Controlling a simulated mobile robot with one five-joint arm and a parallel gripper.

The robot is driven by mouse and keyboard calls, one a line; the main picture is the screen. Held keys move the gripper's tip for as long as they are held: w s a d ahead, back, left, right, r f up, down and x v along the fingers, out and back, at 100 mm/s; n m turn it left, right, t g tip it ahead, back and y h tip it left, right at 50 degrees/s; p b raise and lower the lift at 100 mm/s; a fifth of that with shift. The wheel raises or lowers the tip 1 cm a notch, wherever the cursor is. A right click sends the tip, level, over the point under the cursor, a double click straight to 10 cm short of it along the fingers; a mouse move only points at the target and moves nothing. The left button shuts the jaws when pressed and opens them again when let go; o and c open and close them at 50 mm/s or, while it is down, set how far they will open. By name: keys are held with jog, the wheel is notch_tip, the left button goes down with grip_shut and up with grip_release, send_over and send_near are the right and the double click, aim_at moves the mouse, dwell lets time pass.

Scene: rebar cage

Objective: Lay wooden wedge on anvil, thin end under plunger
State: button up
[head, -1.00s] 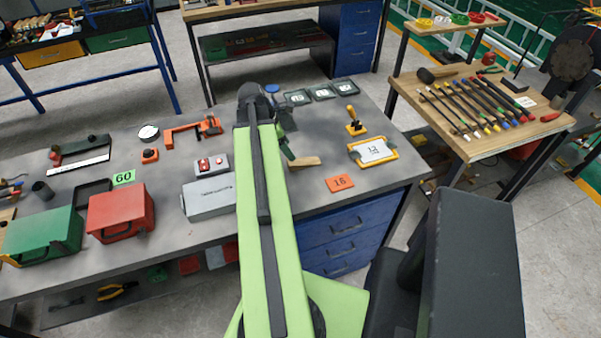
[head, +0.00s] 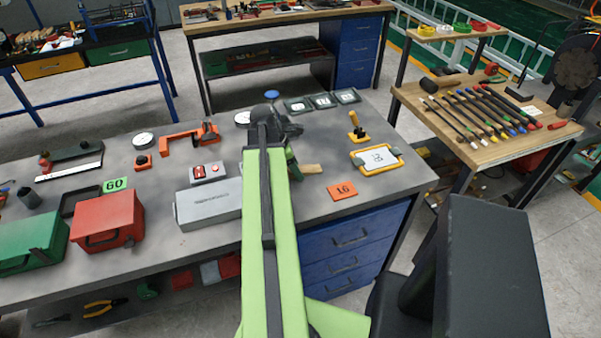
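The wooden wedge (head: 313,169) is a small tan piece lying on the grey bench, just right of my arm. Its left part is covered by a dark green part near my arm's end. My gripper (head: 291,171) is mostly hidden behind my green arm, close to the wedge's left end. I cannot tell whether its fingers touch the wedge or how far apart they are. An orange C-shaped frame (head: 180,136) stands on the bench left of my arm; it may hold the anvil and plunger, but these are too small to make out.
A grey case (head: 208,207), a red box (head: 107,220) and a small box with red buttons (head: 208,171) stand left of my arm. An orange 16 card (head: 342,191), a yellow-framed display (head: 376,158) and a yellow-handled stamp-like tool (head: 356,127) lie to the right.

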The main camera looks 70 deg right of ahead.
grip_shut()
